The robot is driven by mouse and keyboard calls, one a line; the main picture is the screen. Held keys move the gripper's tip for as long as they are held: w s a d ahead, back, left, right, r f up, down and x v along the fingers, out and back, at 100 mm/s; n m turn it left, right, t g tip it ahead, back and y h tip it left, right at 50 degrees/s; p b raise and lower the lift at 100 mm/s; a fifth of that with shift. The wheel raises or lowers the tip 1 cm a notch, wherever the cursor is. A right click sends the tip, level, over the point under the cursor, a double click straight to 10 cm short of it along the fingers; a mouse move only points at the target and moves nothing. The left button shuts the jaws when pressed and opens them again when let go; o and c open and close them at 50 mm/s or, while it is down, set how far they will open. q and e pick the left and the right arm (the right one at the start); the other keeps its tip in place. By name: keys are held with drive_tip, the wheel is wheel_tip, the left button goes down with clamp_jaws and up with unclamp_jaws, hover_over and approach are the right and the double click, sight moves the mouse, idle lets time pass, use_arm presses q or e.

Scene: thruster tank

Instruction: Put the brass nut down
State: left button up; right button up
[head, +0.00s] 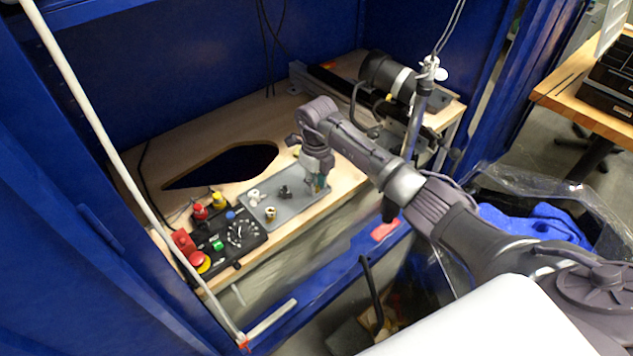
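My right gripper (318,184) points down over the right end of a grey tray (303,208) on the wooden bench. Its fingers are small and partly hidden by the wrist, with a brownish and teal patch between or beside them. I cannot tell whether they hold the brass nut or are open. A small brass and white fitting (270,213) stands near the tray's front edge. A dark knobbed part (285,191) sits mid-tray, and a whitish fitting (254,196) is at its left end. I cannot make out which piece is the nut. My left gripper is out of view.
A black control box (237,231) with coloured buttons stands left of the tray. Behind lies a dark opening (230,165) in the bench top. A black cylinder (386,73) and a metal stand (420,105) are at right. Blue walls enclose the bench.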

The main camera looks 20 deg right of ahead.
sight(317, 191)
wheel_tip(317, 191, up, 12)
drive_tip(key=p, duration=0.9)
drive_tip(key=shift+r, duration=0.15)
